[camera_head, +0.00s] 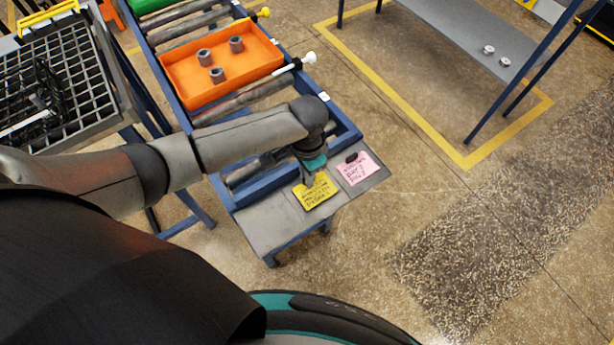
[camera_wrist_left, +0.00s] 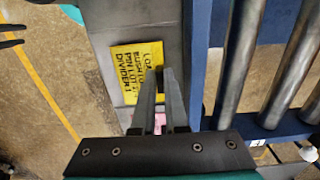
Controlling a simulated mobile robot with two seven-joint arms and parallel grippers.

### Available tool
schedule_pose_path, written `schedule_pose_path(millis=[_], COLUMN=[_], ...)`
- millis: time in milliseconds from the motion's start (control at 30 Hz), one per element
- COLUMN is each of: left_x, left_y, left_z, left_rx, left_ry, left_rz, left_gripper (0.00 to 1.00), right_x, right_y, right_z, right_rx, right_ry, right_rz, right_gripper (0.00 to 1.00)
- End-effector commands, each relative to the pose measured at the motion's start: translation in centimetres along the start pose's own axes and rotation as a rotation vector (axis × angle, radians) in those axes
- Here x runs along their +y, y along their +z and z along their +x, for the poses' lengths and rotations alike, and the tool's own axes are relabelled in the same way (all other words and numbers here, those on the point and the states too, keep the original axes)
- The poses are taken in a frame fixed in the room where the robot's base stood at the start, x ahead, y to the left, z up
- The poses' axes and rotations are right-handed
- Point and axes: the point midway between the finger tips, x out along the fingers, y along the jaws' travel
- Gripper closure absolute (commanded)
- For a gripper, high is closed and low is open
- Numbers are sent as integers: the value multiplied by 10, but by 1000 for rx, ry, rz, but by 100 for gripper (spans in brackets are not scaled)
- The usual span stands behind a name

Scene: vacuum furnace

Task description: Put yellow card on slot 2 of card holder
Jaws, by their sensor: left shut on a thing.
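The yellow card (camera_head: 316,193) with dark writing appears over the grey card holder panel (camera_head: 262,228) at the end of the roller rack. It also shows in the left wrist view (camera_wrist_left: 128,75). A pink card (camera_head: 357,170) sits on the panel to its right, and a bit of it shows between my fingers in the left wrist view (camera_wrist_left: 159,121). My left gripper (camera_head: 309,181) is shut on the yellow card at its edge; its fingertips (camera_wrist_left: 160,72) overlap that edge. I cannot tell whether the card touches the panel. Slot numbers are not readable. My right gripper is not in view.
An orange tray (camera_head: 222,68) with 3 grey bushings sits on the rollers behind my left arm. A wire-grid table (camera_head: 60,75) stands at left. A blue-legged shelf (camera_head: 470,40) stands at upper right. The floor (camera_head: 400,225) right of the card holder is clear.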

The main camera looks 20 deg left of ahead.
Motion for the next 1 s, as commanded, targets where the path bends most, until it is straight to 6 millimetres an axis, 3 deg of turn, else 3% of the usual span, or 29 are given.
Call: schedule_pose_path(millis=[100,467,500,767,1000], left_x=[0,0,0,0,0], left_y=[0,0,0,0,0], left_z=[10,13,14,13,12], left_rx=[0,0,0,1,1], left_ry=[-1,-1,-1,-1,-1], left_rz=[1,0,0,0,0], left_gripper=[100,100,88,59,59], right_x=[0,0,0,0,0], right_y=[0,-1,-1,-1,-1], right_z=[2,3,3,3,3], right_rx=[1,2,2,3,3], right_ry=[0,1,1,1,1], right_rz=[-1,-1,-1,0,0], right_gripper=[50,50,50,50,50])
